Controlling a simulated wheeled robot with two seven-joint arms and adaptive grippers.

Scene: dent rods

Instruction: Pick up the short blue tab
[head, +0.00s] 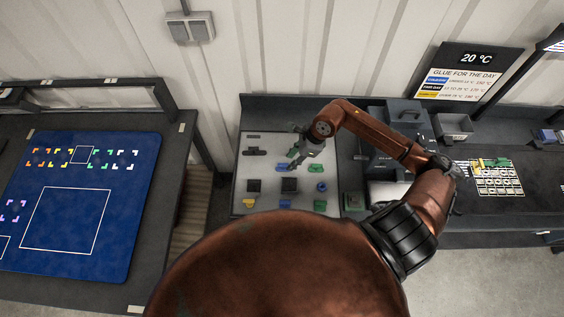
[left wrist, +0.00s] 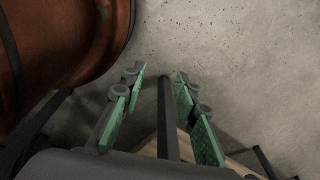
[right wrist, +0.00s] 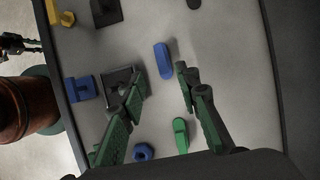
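The short blue tab (right wrist: 163,60) is a small rounded blue bar lying on the pale board (right wrist: 230,90). In the right wrist view it lies just beyond the gap between the fingertips of my right gripper (right wrist: 161,78). That gripper is open and empty, its green-padded fingers apart. In the head view the blue tab (head: 283,168) lies just left of and below the right gripper (head: 293,162). I cannot tell the fingers' exact height above it. My left gripper (left wrist: 159,78) is open and empty over the grey floor, and is outside the head view.
Near the tab are a dark block (right wrist: 120,80), a green tab (right wrist: 181,135), a blue block (right wrist: 82,90), a blue hex piece (right wrist: 143,152) and a yellow piece (right wrist: 62,15). A blue mat (head: 60,180) lies on the left table. A grey bin (head: 453,127) stands right.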

